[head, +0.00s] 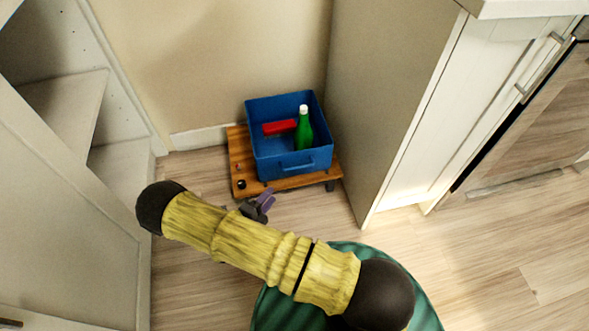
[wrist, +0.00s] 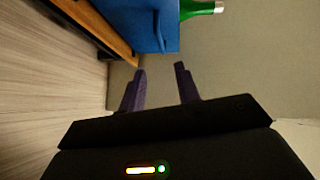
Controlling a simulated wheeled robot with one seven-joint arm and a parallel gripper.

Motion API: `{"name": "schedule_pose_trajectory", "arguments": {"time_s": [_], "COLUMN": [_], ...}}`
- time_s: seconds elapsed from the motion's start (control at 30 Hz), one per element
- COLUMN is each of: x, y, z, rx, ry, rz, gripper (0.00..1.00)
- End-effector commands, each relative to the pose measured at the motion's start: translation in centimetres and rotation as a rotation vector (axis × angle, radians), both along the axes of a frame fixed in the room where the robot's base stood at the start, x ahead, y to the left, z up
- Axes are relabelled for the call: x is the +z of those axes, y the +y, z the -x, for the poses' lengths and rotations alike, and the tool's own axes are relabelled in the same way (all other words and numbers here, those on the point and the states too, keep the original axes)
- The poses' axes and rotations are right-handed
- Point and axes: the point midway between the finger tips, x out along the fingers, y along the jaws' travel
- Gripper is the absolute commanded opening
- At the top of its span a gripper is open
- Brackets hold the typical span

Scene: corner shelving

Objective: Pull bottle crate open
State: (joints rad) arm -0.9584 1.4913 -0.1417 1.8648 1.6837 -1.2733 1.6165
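The bottle crate (head: 282,170) is a blue open box standing on a low wooden board (head: 240,160) with casters. A green bottle (head: 304,132) with a white cap and a red block (head: 279,127) are inside it. A handle (head: 297,166) shows on its front wall. My gripper (head: 268,198), with purple fingers, is in front of the board and apart from the crate. In the wrist view my gripper (wrist: 160,68) is open with nothing between the fingers. The crate (wrist: 130,18) and its handle (wrist: 158,30) lie beyond the fingertips, and the bottle (wrist: 200,8) is partly cut off.
A tall cabinet (head: 385,90) stands close to the crate's right. A beige wall (head: 215,60) is behind it, and open shelving (head: 70,110) is at the left. The wooden floor (head: 190,270) shows free room in front of the board.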

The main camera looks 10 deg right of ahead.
Motion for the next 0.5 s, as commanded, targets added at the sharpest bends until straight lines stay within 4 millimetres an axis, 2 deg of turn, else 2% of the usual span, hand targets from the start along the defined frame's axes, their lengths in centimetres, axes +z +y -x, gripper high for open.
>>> {"name": "schedule_pose_trajectory", "arguments": {"time_s": [0.5], "x": [-1.5], "y": [-6.5], "z": [-6.3], "rx": [-0.004], "ry": [0.0], "rz": [0.001], "gripper": [0.33]}}
